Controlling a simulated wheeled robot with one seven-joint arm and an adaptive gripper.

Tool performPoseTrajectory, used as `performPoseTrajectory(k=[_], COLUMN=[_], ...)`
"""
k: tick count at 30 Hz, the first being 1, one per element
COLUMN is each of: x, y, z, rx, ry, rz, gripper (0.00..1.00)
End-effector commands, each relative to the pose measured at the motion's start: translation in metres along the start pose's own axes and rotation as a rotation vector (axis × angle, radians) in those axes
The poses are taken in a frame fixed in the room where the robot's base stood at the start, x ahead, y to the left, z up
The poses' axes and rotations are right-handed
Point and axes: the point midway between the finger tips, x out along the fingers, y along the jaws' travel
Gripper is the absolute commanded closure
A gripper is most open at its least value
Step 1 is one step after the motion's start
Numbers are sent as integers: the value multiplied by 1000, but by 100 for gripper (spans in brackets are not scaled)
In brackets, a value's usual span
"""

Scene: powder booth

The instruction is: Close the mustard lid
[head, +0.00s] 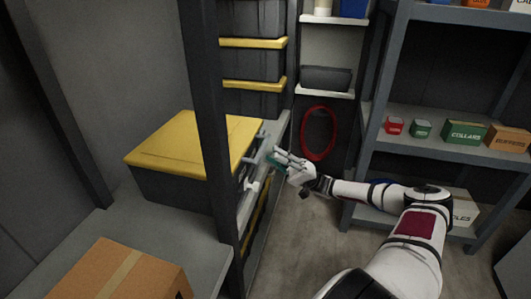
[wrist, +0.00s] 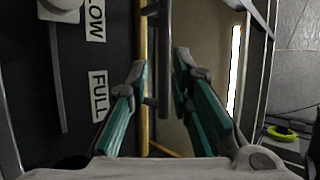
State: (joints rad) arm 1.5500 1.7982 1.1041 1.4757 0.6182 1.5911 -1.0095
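The mustard lid (head: 175,143) lies over a dark box on the left shelf in the head view. It looks nearly level; a post crosses in front of it, and I cannot tell whether a gap remains under its edge. A grey bar handle (head: 262,143) stands out from its right side. My gripper (head: 272,160) is just to the right of the box, by the handle. In the wrist view my gripper (wrist: 160,68) is open, its teal-padded fingers on either side of the grey bar (wrist: 164,50), with no clear grip on it. The lid's yellow edge (wrist: 143,80) runs beside the bar.
A dark post (head: 208,100) stands close left of the arm. A cardboard box (head: 120,275) sits at the lower left. Dark bins with yellow rims (head: 252,85) are behind. Shelves with small boxes (head: 465,133) stand right. Floor is open below the arm.

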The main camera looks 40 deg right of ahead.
Motion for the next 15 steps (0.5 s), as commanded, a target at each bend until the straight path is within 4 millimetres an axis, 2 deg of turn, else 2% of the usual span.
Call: performPoseTrajectory(k=[1, 6, 9, 15], x=[-11, -41, -53, -63], y=[1, 1, 1, 1], z=[-1, 0, -1, 0], rx=[-1, -1, -1, 1], ry=[2, 2, 2, 0], rz=[2, 3, 3, 2], gripper=[80, 80, 80, 80])
